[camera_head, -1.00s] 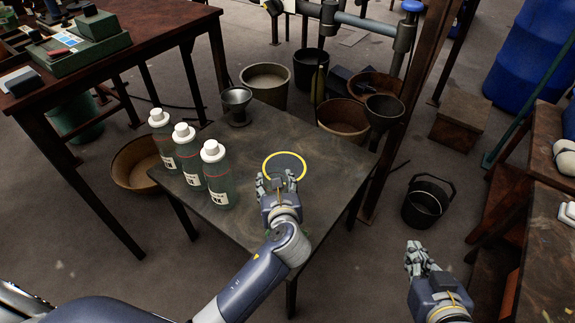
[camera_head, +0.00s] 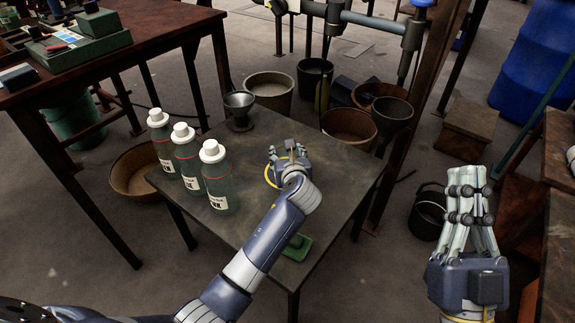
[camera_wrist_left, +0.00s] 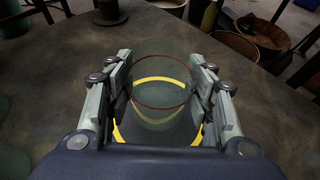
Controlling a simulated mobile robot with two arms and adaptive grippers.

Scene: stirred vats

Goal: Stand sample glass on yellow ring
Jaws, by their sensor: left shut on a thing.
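The sample glass (camera_wrist_left: 160,62) is a clear, greenish cylinder with a thin red line around it. It appears upright between the fingers of my left gripper (camera_wrist_left: 160,95), which is shut on it. The yellow ring (camera_wrist_left: 117,132) lies on the dark table, and part of it shows through the glass. The glass is over the ring's inside; I cannot tell whether its base touches the table. In the head view my left gripper (camera_head: 289,158) hides the glass and most of the ring (camera_head: 267,176). My right gripper (camera_head: 470,185) is off the table at right; its finger gap is unclear.
Three white-capped bottles (camera_head: 217,180) stand at the table's left side. A metal funnel cup (camera_head: 239,108) stands at the back corner. A small green tray (camera_head: 297,248) lies near the front edge, under my left arm. Buckets (camera_head: 349,125) stand behind the table.

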